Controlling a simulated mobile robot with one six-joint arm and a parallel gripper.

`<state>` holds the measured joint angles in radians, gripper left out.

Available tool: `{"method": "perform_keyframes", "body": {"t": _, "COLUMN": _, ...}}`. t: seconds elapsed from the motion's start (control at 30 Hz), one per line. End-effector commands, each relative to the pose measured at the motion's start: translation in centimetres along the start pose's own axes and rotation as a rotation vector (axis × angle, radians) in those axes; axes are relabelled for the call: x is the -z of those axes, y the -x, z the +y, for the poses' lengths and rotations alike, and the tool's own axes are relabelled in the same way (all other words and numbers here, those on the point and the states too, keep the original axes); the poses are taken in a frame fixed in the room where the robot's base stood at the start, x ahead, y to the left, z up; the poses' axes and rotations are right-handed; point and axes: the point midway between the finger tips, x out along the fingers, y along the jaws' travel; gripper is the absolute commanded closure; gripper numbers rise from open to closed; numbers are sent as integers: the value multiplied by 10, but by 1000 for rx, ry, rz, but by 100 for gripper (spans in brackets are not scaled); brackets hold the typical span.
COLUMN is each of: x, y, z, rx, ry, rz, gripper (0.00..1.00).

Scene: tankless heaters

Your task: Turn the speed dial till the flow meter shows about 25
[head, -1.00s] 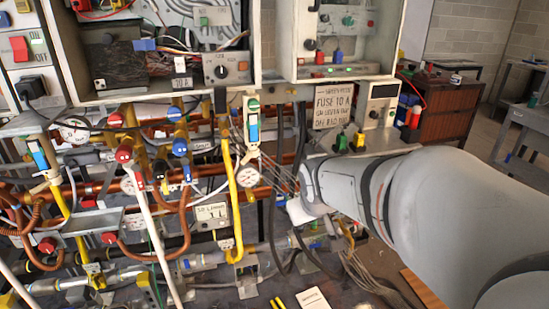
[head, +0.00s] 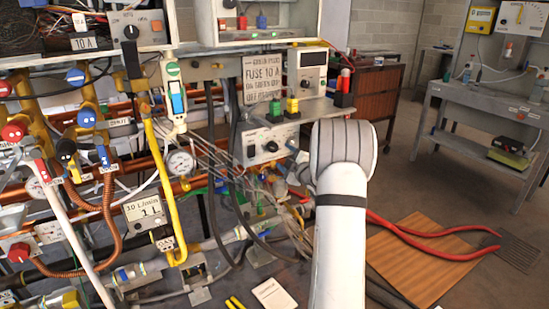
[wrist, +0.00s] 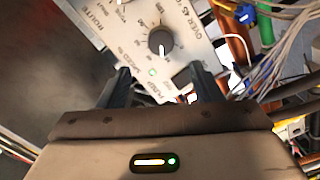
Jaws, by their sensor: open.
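The pump speed dial (wrist: 161,41) is a round dark knob with a pale pointer line on a light panel in the wrist view. My gripper (wrist: 161,78) is open, its two dark fingers short of the dial and to either side of its line. Nothing is between them but panel with a small green light. In the head view the dial's box (head: 270,140) stands under the shelf, left of my arm; my gripper is mostly hidden there.
Thin cables and hoses (head: 255,190) hang below and beside the box. A round gauge (head: 180,162) and yellow pipe (head: 160,180) are at left. Red-handled tool (head: 425,240) lies on a wooden board at right. Open floor lies beyond it.

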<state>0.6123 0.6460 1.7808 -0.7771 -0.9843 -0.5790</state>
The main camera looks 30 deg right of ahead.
Motion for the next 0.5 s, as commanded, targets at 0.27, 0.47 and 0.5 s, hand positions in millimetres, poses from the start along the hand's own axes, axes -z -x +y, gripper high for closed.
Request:
{"method": "perform_keyframes", "body": {"t": 0.27, "x": -7, "y": -19, "z": -4, "rx": -14, "ry": 21, "rz": 39, "gripper": 41}}
{"method": "perform_keyframes", "body": {"t": 0.47, "x": -6, "y": -52, "z": -4, "rx": -14, "ry": 20, "rz": 37, "gripper": 41}}
{"method": "perform_keyframes", "body": {"t": 0.5, "x": -6, "y": -58, "z": -4, "rx": -14, "ry": 19, "rz": 36, "gripper": 41}}
